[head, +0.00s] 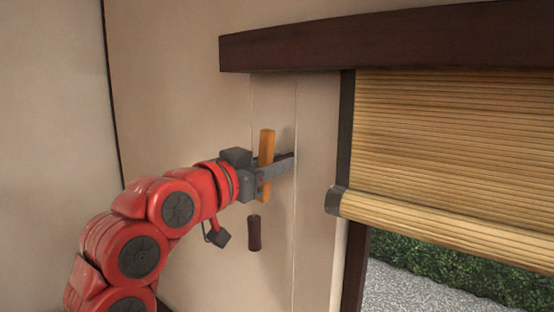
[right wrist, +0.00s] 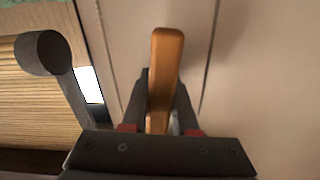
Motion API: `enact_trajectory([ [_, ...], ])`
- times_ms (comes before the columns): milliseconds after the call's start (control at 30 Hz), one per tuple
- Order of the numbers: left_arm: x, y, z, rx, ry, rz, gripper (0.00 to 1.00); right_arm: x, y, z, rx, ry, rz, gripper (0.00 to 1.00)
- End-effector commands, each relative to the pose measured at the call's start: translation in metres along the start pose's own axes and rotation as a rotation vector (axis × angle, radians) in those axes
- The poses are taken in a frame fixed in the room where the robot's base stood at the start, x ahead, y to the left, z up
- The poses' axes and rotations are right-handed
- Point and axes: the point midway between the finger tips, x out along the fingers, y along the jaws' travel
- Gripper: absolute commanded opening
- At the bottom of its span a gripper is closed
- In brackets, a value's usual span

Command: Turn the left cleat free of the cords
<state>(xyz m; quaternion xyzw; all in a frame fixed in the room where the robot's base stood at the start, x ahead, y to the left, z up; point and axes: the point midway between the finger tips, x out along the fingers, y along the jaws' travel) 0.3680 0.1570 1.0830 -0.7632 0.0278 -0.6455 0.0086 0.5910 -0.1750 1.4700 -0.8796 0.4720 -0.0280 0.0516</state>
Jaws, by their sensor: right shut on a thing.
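The left cleat (head: 267,148) is an orange-brown wooden bar on the wall, standing nearly upright. My right gripper (head: 276,170) is shut on it; in the right wrist view the cleat (right wrist: 165,70) stands between the two fingers. One thin pale cord (head: 295,240) runs down the wall just right of the fingertips. Another thin cord (head: 252,110) comes down left of the cleat and passes behind my gripper. A dark wooden pull (head: 254,233) hangs below my gripper. Whether a cord touches the cleat is hidden by the gripper. My left gripper is not in view.
A partly lowered bamboo blind (head: 450,140) hangs at the right below a dark wooden rail (head: 380,38). Its bottom roll (head: 430,222) ends near the window frame. The plain wall (head: 180,90) left of the cleat is clear.

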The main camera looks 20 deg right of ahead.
Motion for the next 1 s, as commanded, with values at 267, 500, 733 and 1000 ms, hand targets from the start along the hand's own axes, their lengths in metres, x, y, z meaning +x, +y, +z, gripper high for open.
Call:
enact_trajectory([
  [267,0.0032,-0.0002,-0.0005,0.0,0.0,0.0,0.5,0.0,0.0001,0.0018,-0.106,-0.004,0.001,0.0],
  [500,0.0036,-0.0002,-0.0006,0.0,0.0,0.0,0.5,0.0,0.0002,0.0022,-0.134,-0.005,0.001,0.0],
  [733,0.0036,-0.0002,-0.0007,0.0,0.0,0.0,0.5,0.0,0.0003,0.0023,-0.136,-0.005,0.001,0.0],
  [1000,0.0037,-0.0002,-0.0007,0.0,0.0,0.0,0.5,0.0,0.0003,0.0018,-0.135,-0.004,0.001,0.56],
])
